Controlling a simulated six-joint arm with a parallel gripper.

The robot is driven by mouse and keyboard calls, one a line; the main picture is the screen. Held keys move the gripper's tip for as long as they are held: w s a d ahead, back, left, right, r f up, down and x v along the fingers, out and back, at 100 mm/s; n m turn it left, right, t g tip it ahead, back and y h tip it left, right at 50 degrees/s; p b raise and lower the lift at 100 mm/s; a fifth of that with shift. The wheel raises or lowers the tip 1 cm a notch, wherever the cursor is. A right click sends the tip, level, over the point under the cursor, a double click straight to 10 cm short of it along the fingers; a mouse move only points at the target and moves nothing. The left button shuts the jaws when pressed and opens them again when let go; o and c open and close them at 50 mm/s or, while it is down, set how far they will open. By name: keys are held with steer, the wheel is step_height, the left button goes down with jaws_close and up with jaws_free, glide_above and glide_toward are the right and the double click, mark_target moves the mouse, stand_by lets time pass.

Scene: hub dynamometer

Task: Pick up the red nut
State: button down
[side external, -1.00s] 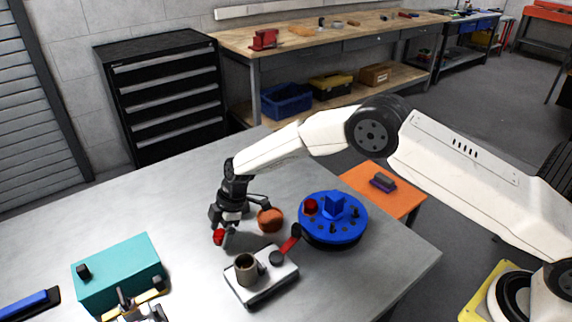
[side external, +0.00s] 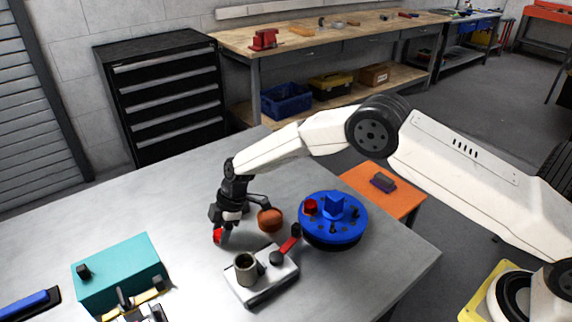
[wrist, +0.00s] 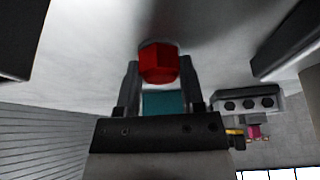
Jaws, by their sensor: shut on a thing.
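The red nut (wrist: 158,62) is a hexagonal piece between the two fingertips of my gripper (wrist: 159,68) in the wrist view. My gripper is shut on it. In the side external view my gripper (side external: 220,229) points down at the middle of the grey table, with the red nut (side external: 217,236) at its tips, partly covered by the fingers. The nut is at or close to the table surface; I cannot tell whether it touches. A second red piece (side external: 310,207) sits on top of the blue round hub (side external: 346,224) to the right.
An orange-brown round knob (side external: 270,219) is just right of my gripper. A light fixture block (side external: 264,283) with a grey cup and red handle stands in front. A teal box (side external: 118,276) is at the left. The table (side external: 130,210) behind and left of my gripper is clear.

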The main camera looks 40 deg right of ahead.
steer(key=shift+r, duration=0.1)
steer(key=shift+r, duration=0.85)
steer(key=s+d+r, duration=0.5)
steer(key=s+r, duration=0.6)
steer(key=s, duration=0.2)
stand_by(0.5)
